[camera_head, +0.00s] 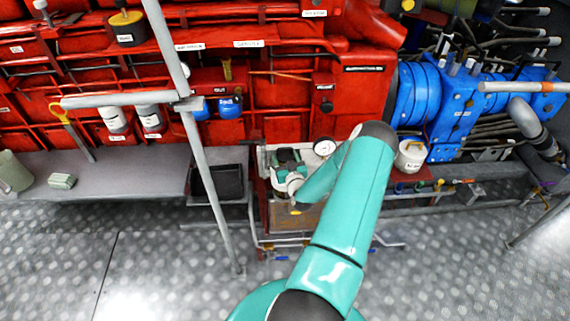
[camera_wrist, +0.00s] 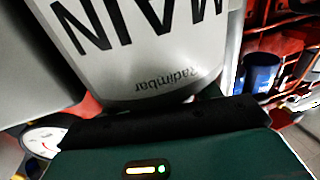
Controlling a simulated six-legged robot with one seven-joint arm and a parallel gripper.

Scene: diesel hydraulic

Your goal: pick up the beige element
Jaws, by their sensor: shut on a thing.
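A pale grey-beige cylindrical element (camera_wrist: 150,50) fills the top of the wrist view, with "MAIN" and "Radimbar" printed on it upside down. My gripper (camera_wrist: 190,115), with a dark green body and black edge, is shut on it. In the head view my gripper (camera_head: 289,158) is at the centre, beyond my teal arm, above a low cart. Pale surfaces show around it there, but I cannot clearly make out the held element.
A cream canister (camera_head: 411,155) stands on a red ledge at right. Two white filters (camera_head: 133,120) are at the red rack, left. A grey post (camera_head: 205,150) stands left of my arm. A pressure gauge (camera_head: 324,147) is close to my gripper. A dark tray (camera_head: 217,182) sits left.

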